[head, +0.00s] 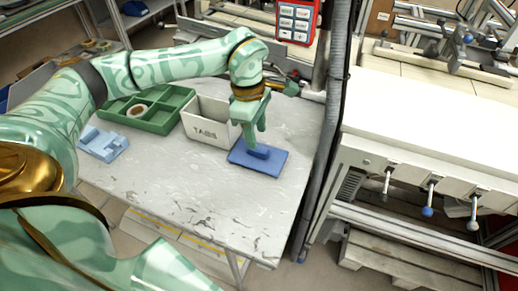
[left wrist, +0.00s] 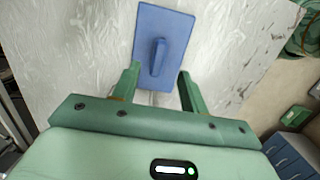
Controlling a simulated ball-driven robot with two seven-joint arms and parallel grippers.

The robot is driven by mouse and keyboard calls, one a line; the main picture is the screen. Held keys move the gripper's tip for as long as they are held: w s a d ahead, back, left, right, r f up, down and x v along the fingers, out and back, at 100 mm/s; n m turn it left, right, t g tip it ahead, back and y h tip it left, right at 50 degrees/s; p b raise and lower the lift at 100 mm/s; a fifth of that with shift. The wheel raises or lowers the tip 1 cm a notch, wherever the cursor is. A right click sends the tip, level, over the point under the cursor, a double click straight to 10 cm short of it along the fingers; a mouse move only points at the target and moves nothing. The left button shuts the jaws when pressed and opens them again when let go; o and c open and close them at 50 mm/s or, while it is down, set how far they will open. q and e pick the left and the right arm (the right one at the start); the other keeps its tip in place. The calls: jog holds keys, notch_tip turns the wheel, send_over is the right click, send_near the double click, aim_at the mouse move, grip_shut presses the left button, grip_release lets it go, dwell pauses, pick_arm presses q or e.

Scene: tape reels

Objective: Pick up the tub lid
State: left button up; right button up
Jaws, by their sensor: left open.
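The tub lid (head: 270,161) is a flat blue rectangular plate with a raised bar handle, lying on the grey table next to the white tub (head: 205,124) marked "TABS". In the left wrist view the lid (left wrist: 176,25) lies ahead of the fingers, with its handle (left wrist: 158,58) upright in the picture between their lines. My left gripper (head: 256,143) points down over the lid; it also shows in the left wrist view (left wrist: 159,82), with its two green fingers apart and nothing between them. In the head view the fingers overlap the handle, so contact is hard to tell. My right gripper is not in view.
A green divided tray (head: 157,126) with a tape reel (head: 137,110) in it stands left of the tub. A blue holder (head: 103,144) lies at the table's left. The table front is clear.

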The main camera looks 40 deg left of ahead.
aim_at(258, 148)
pick_arm(q)
notch_tip(258, 148, down, 5)
jog(key=shift+w+d+f+b, duration=0.1)
jog(key=shift+w+b, duration=0.05)
jog(key=shift+b, duration=0.8)
grip_shut()
